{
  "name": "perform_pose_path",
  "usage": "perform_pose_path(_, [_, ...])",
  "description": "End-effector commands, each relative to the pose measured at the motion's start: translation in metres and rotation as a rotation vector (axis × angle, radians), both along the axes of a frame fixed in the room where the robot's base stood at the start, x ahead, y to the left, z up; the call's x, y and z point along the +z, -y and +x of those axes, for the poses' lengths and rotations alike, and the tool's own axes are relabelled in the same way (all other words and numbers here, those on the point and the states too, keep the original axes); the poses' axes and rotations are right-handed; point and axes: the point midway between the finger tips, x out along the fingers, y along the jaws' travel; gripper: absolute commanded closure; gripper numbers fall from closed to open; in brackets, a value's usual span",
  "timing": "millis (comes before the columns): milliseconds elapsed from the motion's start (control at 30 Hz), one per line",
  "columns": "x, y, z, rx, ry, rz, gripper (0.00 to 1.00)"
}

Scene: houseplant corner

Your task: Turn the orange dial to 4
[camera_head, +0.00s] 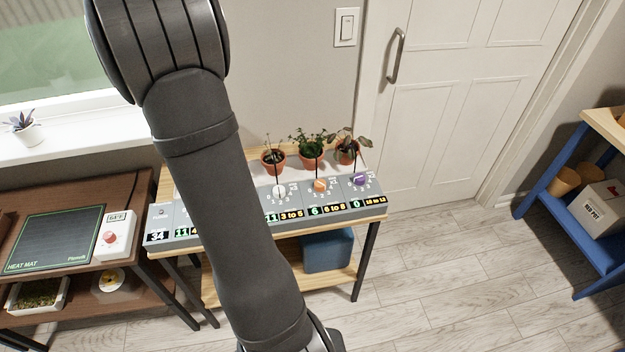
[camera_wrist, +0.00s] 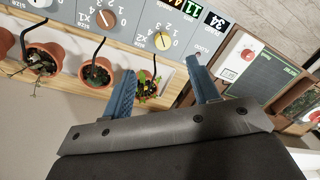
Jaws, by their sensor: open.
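The orange dial (camera_head: 320,185) sits on the sloped grey panel (camera_head: 162,222) of the plant bench in the head view. A display below it reads 6, with "6 to 8" beside it; its pointer is too small to read. A white dial (camera_head: 279,191) is to its left and a purple dial (camera_head: 360,180) to its right. My gripper (camera_wrist: 160,68) is open and empty in the wrist view, with a yellow dial (camera_wrist: 162,41) beyond the gap between its blue fingers. It is out of sight in the head view. I cannot identify the orange dial in the wrist view.
Potted plants (camera_head: 312,160) stand behind the dials, with thin dark tubes reaching the panel. My arm covers the panel's left-middle part. A heat mat (camera_head: 55,238) and a red-knobbed box (camera_head: 112,238) are on the left table. A blue bin (camera_head: 327,251) is under the bench.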

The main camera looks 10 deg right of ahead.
Motion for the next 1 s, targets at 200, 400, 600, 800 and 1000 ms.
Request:
perform_pose_path(200, [-0.002, 0.105, 0.029, -0.617, -0.082, 0.030, 0.45])
perform_pose_path(400, [-0.003, 0.200, 0.037, -1.173, -0.174, 0.061, 0.45])
perform_pose_path(600, [-0.003, 0.295, 0.027, -1.722, -0.288, 0.101, 0.45])
perform_pose_path(800, [-0.003, 0.374, 0.006, -2.182, -0.410, 0.143, 0.45])
perform_pose_path(1000, [-0.003, 0.410, -0.008, -2.408, -0.484, 0.166, 0.45])
